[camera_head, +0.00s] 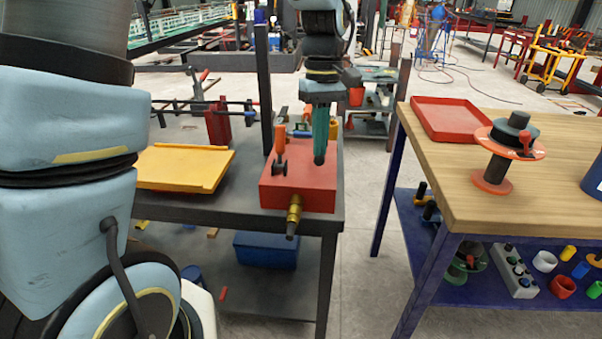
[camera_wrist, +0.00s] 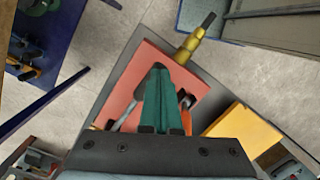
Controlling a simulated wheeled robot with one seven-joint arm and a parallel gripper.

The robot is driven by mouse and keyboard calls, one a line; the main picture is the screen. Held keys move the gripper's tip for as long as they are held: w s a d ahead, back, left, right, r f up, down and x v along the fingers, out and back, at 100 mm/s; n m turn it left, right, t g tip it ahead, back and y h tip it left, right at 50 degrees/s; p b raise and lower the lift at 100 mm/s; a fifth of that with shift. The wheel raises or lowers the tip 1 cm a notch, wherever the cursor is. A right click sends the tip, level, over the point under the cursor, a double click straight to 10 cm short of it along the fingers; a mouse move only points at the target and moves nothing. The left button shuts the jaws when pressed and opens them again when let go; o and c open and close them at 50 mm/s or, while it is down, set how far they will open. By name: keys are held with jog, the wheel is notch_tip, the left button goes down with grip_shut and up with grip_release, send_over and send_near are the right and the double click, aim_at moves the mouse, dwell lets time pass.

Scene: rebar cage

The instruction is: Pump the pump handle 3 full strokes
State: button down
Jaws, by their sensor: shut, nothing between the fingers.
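The pump is a red box (camera_head: 312,190) on the corner of the dark metal table, with a brass nozzle (camera_head: 294,212) at its front. An orange-gripped handle (camera_head: 280,141) stands upright at the left of its top. My gripper (camera_head: 319,160) points down over the right part of the box, to the right of the handle, and its green fingers are shut and empty. In the wrist view the red box (camera_wrist: 137,95) lies behind the shut fingers (camera_wrist: 158,75).
A yellow tray (camera_head: 180,168) lies left of the red box. A red clamp (camera_head: 217,122) and a dark upright post (camera_head: 264,85) stand behind. A wooden-topped bench (camera_head: 480,190) with a red tray (camera_head: 450,118) and a spool (camera_head: 497,165) stands right, across a floor gap.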

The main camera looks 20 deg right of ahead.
jog(key=shift+s+f, duration=0.1)
jog(key=shift+f, duration=0.55)
jog(key=shift+f, duration=0.2)
jog(key=shift+r, duration=0.1)
notch_tip(320, 180, up, 8)
jog(key=w+d+p, duration=0.1)
jog(key=w+p, duration=0.1)
jog(key=p, duration=0.5)
jog(key=shift+w+p, duration=0.35)
jog(key=shift+s+f+b, duration=0.3)
jog(key=shift+f, duration=0.25)
